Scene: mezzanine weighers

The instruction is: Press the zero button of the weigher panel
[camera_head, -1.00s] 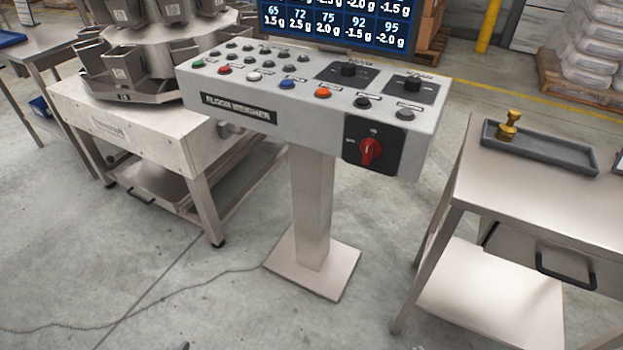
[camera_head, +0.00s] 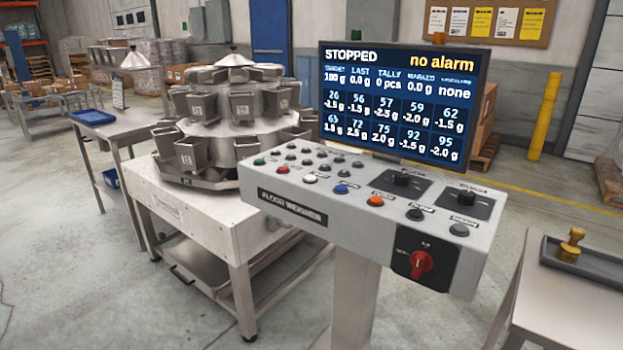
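The weigher panel (camera_head: 300,216) is a grey sloped console on a post, labelled "FLOOR WEIGHER". Its front row holds a green button (camera_head: 259,162), a red button (camera_head: 283,170), a white button (camera_head: 310,179), a blue button (camera_head: 341,189), an orange button (camera_head: 376,201), a black button (camera_head: 415,214) and a grey button (camera_head: 459,230). Several small dark buttons (camera_head: 307,161) sit behind them. The button labels are too small to read, so I cannot tell which is zero. A screen (camera_head: 402,100) above reads "STOPPED" and "no alarm". Neither gripper is in view.
Two black knobs (camera_head: 402,179) and a red rotary switch (camera_head: 421,264) are on the panel. A multihead weigher (camera_head: 222,150) stands on a steel table behind left. A steel table (camera_head: 545,300) with a grey tray (camera_head: 590,262) and brass stamp-like object (camera_head: 571,245) is at right.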

